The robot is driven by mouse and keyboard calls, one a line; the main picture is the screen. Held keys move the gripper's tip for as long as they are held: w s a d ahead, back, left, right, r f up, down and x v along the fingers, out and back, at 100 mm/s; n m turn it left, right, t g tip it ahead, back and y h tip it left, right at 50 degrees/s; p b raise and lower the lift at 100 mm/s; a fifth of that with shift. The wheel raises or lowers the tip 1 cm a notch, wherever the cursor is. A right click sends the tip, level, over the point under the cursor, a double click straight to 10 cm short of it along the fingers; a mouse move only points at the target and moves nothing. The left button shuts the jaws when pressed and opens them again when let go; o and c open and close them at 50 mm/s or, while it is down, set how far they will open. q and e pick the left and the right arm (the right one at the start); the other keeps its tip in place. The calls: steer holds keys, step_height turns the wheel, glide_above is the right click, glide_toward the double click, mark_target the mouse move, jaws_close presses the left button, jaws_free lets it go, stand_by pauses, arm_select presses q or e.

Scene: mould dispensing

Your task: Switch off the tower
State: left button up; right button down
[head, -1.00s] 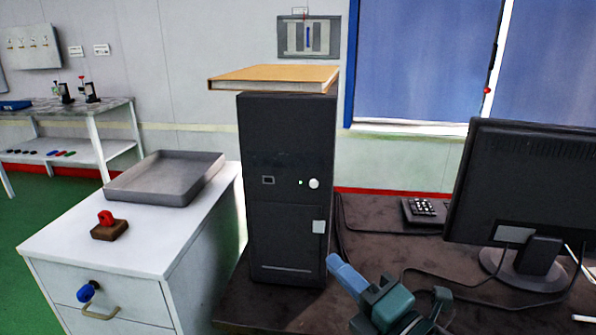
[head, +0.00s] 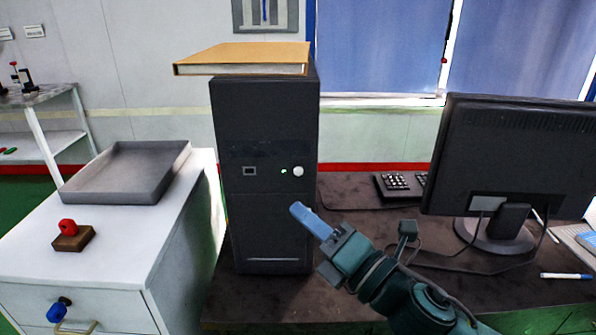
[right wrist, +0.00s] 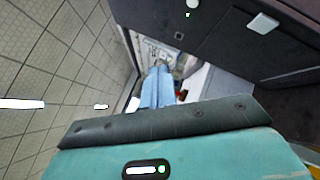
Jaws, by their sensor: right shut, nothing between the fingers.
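The black tower (head: 265,225) stands upright on the dark desk. Its round white button (head: 298,171) is on the upper right of the front, with a small lit green light (head: 283,171) just left of it. My right gripper (head: 298,210) is shut and empty, its blue fingertips below the button in the head view, overlapping the tower's front. I cannot tell whether they touch it. In the right wrist view the shut fingers (right wrist: 158,88) point past the tower's front. The button (right wrist: 192,3) and light (right wrist: 188,15) show at the top edge. My left gripper is out of view.
A tan book (head: 245,58) lies on the tower. The monitor (head: 510,160), keyboard (head: 395,185) and cables occupy the desk at right. A white cabinet (head: 180,245) at left bears a grey tray (head: 75,190) and a red-topped stamp (head: 70,235).

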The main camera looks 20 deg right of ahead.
steer(key=w+d, duration=0.2)
steer(key=w, duration=0.6)
steer(key=shift+w+d, duration=0.15)
steer(key=shift+d, duration=0.05)
stand_by(0.9)
steer(key=shift+w+p, duration=0.1)
steer(key=shift+p, duration=0.2)
stand_by(0.7)
steer(key=shift+w+d, duration=0.1)
steer(key=shift+w, duration=0.2)
steer(key=shift+w+d, duration=0.1)
steer(key=shift+w, duration=0.3)
stand_by(0.6)
steer(key=shift+s, duration=0.15)
steer(key=shift+s+a, duration=0.2)
steer(key=shift+s, duration=0.45)
steer(key=shift+s+a, duration=0.2)
steer(key=shift+s, duration=0.6)
steer(key=shift+s+a, duration=0.25)
steer(key=shift+s, duration=0.55)
steer(key=shift+s+a, duration=0.2)
steer(key=shift+s, duration=0.6)
